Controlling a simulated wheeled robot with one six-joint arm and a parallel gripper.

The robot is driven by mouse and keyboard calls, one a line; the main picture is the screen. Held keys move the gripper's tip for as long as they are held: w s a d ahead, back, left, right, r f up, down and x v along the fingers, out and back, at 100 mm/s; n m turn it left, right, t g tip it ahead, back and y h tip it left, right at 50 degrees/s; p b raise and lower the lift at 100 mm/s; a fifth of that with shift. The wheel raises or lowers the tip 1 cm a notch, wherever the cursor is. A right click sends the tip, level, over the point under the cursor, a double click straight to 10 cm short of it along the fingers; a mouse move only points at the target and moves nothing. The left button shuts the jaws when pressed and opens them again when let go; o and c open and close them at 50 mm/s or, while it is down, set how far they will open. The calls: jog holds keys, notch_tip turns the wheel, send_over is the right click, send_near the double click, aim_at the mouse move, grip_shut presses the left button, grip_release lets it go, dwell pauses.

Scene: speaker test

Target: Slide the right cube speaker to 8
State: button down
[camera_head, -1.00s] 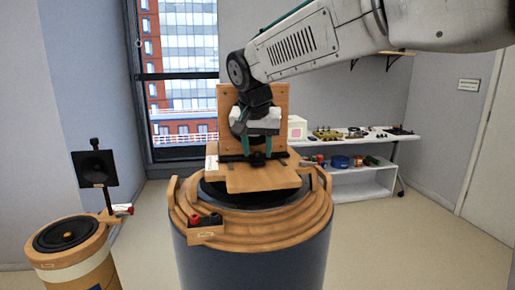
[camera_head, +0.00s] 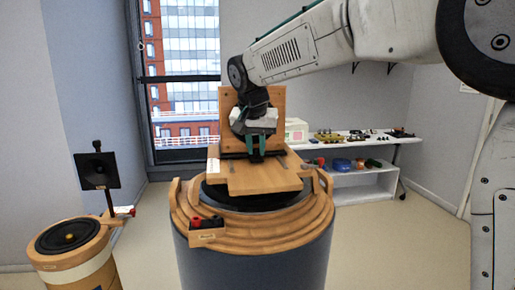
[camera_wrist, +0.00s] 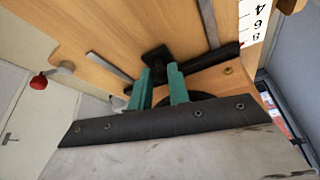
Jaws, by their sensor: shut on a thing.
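My gripper (camera_wrist: 157,90) has two green fingers close together, with a small black block (camera_wrist: 157,60) at their tips; it is shut on this block. In the head view, my gripper (camera_head: 256,157) points down over the wooden board (camera_head: 262,181) on top of the large round drum. A dark rail (camera_wrist: 225,53) crosses the board beside the block in the wrist view. A white scale card (camera_wrist: 258,22) with the numbers 4, 6 and 8 lies beyond the rail's end. I cannot clearly make out the right cube speaker, or whether the block belongs to it.
An upright wooden panel (camera_head: 273,103) stands behind my gripper. Red and black knobs (camera_head: 207,221) are on the drum's front rim. A black square speaker on a stand (camera_head: 97,170) and a round speaker (camera_head: 68,236) are at left. A white shelf (camera_head: 365,186) holds small items behind.

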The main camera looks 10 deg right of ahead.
jog(key=shift+w+r, duration=0.1)
jog(key=shift+w, duration=0.05)
jog(key=c, duration=1.3)
grip_release()
jog(key=shift+w, duration=0.1)
jog(key=shift+v, duration=3.85)
